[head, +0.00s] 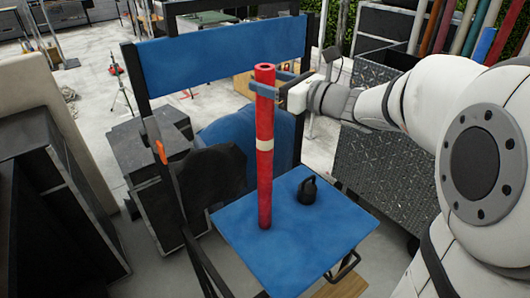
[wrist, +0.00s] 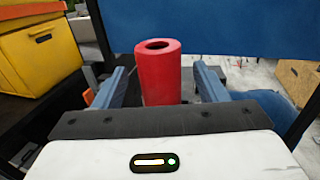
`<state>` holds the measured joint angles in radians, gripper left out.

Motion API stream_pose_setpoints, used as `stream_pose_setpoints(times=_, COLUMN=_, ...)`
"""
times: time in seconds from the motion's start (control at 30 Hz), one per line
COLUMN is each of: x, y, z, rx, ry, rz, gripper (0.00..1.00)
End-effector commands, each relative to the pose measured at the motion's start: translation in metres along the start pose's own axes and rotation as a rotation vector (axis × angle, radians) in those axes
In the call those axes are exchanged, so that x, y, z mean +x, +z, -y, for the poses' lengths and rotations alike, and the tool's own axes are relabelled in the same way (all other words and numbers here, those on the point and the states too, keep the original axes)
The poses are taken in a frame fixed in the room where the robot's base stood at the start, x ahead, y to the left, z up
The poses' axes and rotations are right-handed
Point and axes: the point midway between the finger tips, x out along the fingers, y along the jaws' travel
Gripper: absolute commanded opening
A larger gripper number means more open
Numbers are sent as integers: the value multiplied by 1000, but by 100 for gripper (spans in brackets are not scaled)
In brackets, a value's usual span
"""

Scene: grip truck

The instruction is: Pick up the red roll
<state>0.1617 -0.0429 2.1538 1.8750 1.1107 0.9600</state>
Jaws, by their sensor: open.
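The red roll (head: 265,190) is a tall tube with a pale band around its middle. It stands upright on the blue seat-like platform (head: 330,235). My gripper (head: 268,84) is near the top of the roll, reaching in from the right. In the wrist view the hollow top of the red roll (wrist: 158,72) shows between the two blue fingers of my gripper (wrist: 160,85). The fingers are open, with a visible gap on each side of the roll. The roll's lower part is hidden in the wrist view.
A black kettlebell-shaped weight (head: 307,190) stands on the platform right of the roll. A blue back panel (head: 222,55) in a black frame rises behind. Black cases (head: 150,160) stand at left. A yellow box (wrist: 38,55) shows at left in the wrist view.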

Motion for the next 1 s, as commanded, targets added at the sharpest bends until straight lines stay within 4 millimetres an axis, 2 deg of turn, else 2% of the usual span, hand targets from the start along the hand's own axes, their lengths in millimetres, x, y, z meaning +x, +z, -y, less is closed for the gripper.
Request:
stream_pose_setpoints(times=0.1, x=20, y=3, z=0, rx=1, ry=2, rz=-2, gripper=66)
stream_pose_setpoints(times=0.23, x=34, y=1, z=1, rx=0, ry=-1, rz=-2, gripper=66)
stream_pose_setpoints(times=0.53, x=38, y=0, z=2, rx=-2, ry=-4, rz=-2, gripper=65)
stream_pose_setpoints(times=1.0, x=37, y=0, z=2, rx=-2, ry=-5, rz=-2, gripper=27)
